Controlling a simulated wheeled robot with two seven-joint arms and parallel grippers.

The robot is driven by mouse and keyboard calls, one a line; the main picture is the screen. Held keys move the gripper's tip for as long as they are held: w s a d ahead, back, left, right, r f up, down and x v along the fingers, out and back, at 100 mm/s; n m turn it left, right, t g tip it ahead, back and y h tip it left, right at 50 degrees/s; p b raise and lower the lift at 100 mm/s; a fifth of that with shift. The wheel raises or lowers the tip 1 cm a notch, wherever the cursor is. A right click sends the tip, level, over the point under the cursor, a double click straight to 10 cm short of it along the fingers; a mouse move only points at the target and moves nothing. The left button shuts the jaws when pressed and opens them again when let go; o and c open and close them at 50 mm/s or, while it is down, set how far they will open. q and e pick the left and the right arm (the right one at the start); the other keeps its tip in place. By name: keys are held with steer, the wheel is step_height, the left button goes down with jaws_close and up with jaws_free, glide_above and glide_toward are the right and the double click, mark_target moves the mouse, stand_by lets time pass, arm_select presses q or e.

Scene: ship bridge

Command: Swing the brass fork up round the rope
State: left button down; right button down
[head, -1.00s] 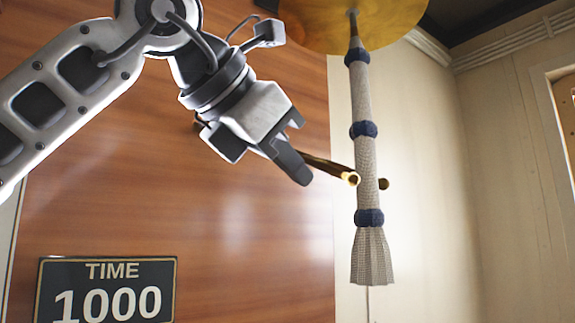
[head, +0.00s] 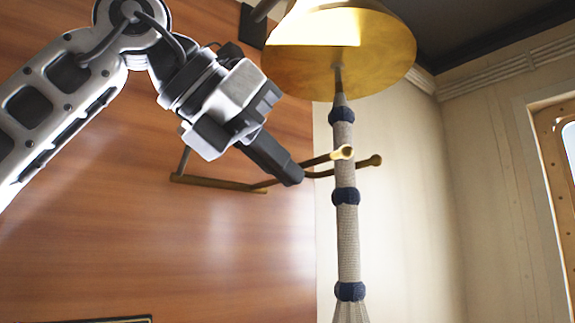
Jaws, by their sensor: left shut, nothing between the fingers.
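The brass fork (head: 310,160) reaches right from a bar on the wood panel. Its two prongs slope slightly up to the right. One prong's rounded tip is in front of the rope's left part; the other passes behind the rope and its tip shows on the right. The pale rope (head: 346,235) with navy bands hangs upright under the brass bell (head: 390,55), between the prongs in this view. My left gripper (head: 290,176) is shut and empty, its fingertips overlapping the fork left of the rope. I cannot tell whether they touch it. My right gripper is not in view.
The wood panel (head: 120,230) fills the left, with a dark sign's edge (head: 115,320) at the bottom. A cream wall (head: 410,200) lies behind the rope. A framed window (head: 550,150) is at far right. Space right of the rope is clear.

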arm_select(q)
steer(key=shift+f, duration=0.1)
